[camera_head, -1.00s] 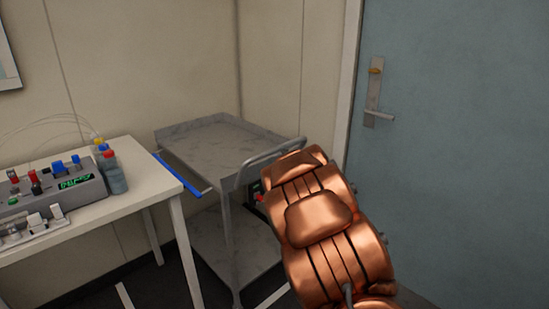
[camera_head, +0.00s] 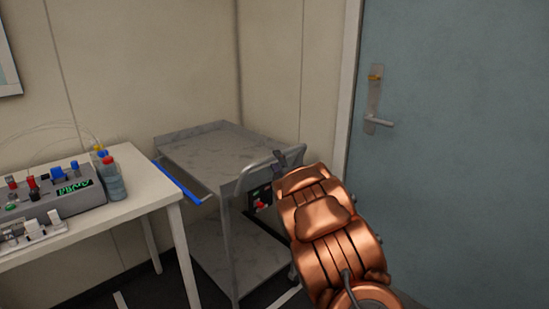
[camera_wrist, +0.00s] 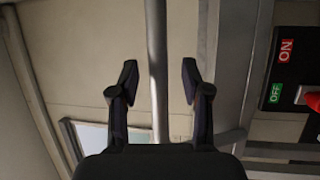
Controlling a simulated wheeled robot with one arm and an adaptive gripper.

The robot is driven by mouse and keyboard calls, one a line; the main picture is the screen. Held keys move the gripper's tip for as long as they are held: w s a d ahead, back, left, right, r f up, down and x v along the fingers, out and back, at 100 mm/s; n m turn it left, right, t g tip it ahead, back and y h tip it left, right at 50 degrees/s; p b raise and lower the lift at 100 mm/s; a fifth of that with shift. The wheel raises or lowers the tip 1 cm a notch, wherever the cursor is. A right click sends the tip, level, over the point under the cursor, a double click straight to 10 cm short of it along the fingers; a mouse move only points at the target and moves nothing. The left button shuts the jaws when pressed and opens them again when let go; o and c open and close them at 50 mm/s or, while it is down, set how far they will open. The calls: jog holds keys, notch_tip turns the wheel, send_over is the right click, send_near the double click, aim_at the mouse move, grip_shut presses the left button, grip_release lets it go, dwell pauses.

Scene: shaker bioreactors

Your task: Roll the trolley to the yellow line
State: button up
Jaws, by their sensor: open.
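The grey metal trolley (camera_head: 215,150) stands in the corner by the wall, with a marbled top tray and a lower shelf (camera_head: 235,255). Its push handle (camera_head: 255,165) faces my arm. My gripper (camera_head: 290,157) is at the right end of the handle, partly hidden by my copper arm. In the wrist view my gripper (camera_wrist: 159,80) is open, and a grey bar (camera_wrist: 157,50), apparently the handle, runs between its fingers in the picture. Whether the bar is within their reach in depth I cannot tell. No yellow line shows in these frames.
A white table (camera_head: 130,190) with a control unit (camera_head: 60,195) and bottles stands left of the trolley. A blue bar (camera_head: 180,182) lies along the trolley's left side. A red-button ON/OFF panel (camera_wrist: 285,75) is beside the handle. A blue-grey door (camera_head: 460,150) is at right.

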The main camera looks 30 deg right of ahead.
aim_at(275, 159)
jog(key=shift+x, duration=1.5)
jog(key=shift+c, duration=0.4)
grip_shut()
